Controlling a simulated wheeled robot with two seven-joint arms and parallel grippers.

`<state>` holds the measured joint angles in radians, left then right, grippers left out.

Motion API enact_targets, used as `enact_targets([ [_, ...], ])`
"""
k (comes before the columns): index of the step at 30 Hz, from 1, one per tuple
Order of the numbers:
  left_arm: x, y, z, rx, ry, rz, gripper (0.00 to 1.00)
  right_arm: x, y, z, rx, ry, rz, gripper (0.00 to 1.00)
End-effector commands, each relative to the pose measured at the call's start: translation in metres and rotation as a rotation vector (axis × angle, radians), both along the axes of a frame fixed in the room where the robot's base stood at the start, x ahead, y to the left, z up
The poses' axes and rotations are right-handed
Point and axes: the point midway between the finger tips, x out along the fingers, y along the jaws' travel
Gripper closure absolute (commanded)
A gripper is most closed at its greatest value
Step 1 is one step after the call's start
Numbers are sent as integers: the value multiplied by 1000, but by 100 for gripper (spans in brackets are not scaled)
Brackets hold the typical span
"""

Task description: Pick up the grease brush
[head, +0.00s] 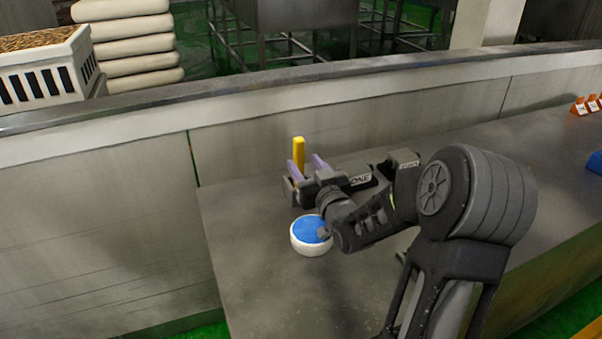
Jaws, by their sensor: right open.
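A yellow upright handle (299,150), which looks like the grease brush, stands at the far left part of the grey table. Its lower part is hidden behind my right gripper. My right gripper (306,164) is open, with its two pale purple fingers pointing toward the handle. The handle shows between the fingertips or just beyond them; I cannot tell which, nor whether they touch. My left gripper is not in view.
A round white tub with a blue top (309,234) sits on the grey table (270,290), just below my right gripper. A low wall (100,170) runs behind the table. Orange-and-white pieces (585,105) and a blue object (596,163) lie at the far right.

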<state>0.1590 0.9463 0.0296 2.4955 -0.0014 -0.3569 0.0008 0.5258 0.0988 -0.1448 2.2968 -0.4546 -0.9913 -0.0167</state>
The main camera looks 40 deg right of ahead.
Motion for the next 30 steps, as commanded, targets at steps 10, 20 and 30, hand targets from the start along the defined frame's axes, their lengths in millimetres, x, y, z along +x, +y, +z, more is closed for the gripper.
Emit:
enact_targets([
  [10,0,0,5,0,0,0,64,10,-3,2,0,0,2,51],
  [20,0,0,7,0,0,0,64,25,-8,1,0,-1,0,51],
  [30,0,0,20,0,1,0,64,45,-16,4,1,2,0,51],
])
